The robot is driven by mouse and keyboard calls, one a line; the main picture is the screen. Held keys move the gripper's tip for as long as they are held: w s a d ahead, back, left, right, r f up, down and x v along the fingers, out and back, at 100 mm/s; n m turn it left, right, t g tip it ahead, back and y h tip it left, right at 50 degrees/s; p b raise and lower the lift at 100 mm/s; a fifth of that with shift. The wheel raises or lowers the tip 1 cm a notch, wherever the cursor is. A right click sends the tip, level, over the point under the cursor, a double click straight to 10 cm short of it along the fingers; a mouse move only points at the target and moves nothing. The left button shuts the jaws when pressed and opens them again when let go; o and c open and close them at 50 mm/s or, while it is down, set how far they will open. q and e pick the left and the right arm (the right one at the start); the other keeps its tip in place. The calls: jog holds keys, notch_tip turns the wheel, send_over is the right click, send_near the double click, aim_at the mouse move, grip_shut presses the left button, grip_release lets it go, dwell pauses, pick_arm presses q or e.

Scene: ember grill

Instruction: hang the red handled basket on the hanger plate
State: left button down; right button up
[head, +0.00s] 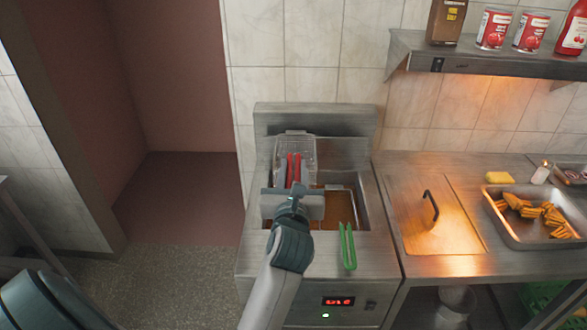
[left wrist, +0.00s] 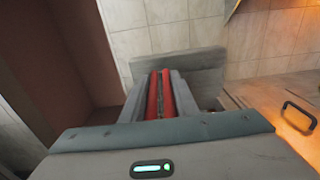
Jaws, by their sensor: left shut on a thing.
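The red handled basket (head: 296,148) is a wire basket at the left side of the fryer, close to its raised back. My left gripper (head: 293,185) is shut on its red handle. In the left wrist view the red handle (left wrist: 161,95) runs between the two grey fingers, and the gripper body hides the near end. The hanger plate appears to be the raised metal panel (head: 340,122) at the fryer's back; it also shows in the left wrist view (left wrist: 195,62). I cannot tell whether the basket touches it. My right gripper is not in view.
A green handle (head: 347,247) sticks out over the fryer's front right, beside the oil well (head: 335,203). To the right are a counter lid (head: 432,215) and a food tray (head: 535,235). A shelf (head: 480,58) with cans juts out at upper right.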

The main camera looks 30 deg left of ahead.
pick_arm(q)
jog(key=shift+f, duration=0.35)
jog(key=shift+f+b, duration=0.2)
jog(key=shift+b, duration=0.1)
jog(key=shift+f+b, duration=0.3)
jog(key=shift+f, duration=0.1)
jog(key=c, duration=1.3)
grip_release()
